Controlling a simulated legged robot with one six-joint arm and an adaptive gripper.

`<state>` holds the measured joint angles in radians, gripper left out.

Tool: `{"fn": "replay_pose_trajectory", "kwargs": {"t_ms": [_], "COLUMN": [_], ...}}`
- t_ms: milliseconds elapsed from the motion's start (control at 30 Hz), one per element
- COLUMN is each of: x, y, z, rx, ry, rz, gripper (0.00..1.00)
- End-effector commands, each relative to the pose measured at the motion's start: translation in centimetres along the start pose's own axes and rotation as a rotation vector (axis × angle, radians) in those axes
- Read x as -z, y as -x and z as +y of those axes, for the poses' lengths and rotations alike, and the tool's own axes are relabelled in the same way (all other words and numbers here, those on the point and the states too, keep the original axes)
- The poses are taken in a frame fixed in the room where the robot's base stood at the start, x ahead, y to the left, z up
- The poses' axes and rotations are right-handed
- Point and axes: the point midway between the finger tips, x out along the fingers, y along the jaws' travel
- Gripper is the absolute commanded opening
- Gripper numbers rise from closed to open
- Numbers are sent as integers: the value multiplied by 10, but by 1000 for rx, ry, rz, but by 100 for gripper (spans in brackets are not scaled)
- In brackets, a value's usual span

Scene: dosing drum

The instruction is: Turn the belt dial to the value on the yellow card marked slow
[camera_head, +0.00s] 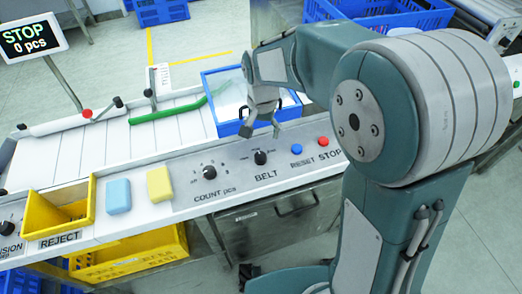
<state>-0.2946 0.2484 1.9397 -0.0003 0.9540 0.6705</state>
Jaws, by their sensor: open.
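The belt dial (260,157) is a black knob on the grey control panel, above the word BELT. The marks around it are too small to read. My gripper (260,131) is open and empty, and shows just behind and above the belt dial, apart from it as far as I can tell. A yellow card or block (160,184) lies on the panel left of the dials, with a light blue one (118,196) beside it. I see no readable writing on either, and cannot tell which card is marked slow.
The COUNT pcs dial (209,172) is left of the belt dial. The blue RESET button (296,149) and red STOP button (323,142) are right of it. A yellow REJECT bin (40,220) stands at the left. A blue-rimmed tray (212,101) is behind my gripper. A display (32,38) reads STOP, 0 pcs.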

Motion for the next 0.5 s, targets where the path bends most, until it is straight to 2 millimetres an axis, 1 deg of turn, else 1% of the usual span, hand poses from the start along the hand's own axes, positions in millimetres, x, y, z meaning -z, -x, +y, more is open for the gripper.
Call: {"fn": "replay_pose_trajectory", "kwargs": {"t_ms": [167,400,500], "x": [-1,0,0], "y": [-21,-66,-83], "z": [-1,1,2], "rx": [-3,-3,0], "ry": [1,1,0], "rz": [-2,-5,-3], "gripper": [86,86,86]}}
